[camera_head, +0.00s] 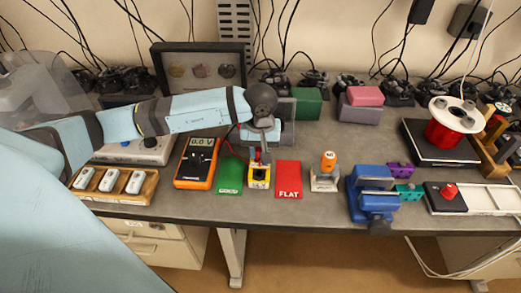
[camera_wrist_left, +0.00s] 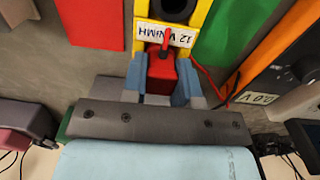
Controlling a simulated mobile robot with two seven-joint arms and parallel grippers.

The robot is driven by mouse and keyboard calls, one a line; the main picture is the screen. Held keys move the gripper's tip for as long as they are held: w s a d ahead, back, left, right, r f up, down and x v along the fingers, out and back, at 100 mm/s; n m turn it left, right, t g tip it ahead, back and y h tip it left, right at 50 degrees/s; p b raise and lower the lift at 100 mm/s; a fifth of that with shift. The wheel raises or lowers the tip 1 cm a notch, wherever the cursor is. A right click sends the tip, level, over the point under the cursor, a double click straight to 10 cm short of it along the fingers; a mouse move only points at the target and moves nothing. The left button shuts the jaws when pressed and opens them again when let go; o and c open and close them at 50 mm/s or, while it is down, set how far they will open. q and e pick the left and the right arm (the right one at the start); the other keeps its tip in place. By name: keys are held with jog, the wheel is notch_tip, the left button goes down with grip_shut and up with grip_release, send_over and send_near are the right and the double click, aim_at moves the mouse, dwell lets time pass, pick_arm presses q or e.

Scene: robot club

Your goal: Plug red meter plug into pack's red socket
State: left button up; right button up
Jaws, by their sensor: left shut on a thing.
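The yellow battery pack (camera_head: 260,176) stands between the green mat and the red FLAT mat. In the left wrist view the pack (camera_wrist_left: 202,14) shows a white "12 V NiMH" label and a dark round opening. My left gripper (camera_head: 262,152) points down over the pack; in the left wrist view its fingers (camera_wrist_left: 160,72) are shut on the red meter plug (camera_wrist_left: 161,66). A thin red tip (camera_wrist_left: 167,38) stands by the label, at the pack's edge. I cannot tell whether the plug is in the red socket, which I cannot make out. My right gripper is not in view.
The orange meter (camera_head: 196,162) reads 0.0 V to the left, with its red lead (camera_wrist_left: 212,84) beside my fingers. The green mat (camera_head: 230,176) and red mat (camera_head: 289,180) flank the pack. A blue vise (camera_head: 372,190) stands to the right. Bare table lies before the mats.

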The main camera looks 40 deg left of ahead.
pick_arm(q)
jog(key=shift+f, duration=0.1)
dwell(0.3)
jog(key=o, duration=0.9)
jog(key=shift+o, duration=0.2)
notch_tip(320, 180, up, 14)
jog(key=b, duration=0.1)
jog(key=shift+s+f, duration=0.1)
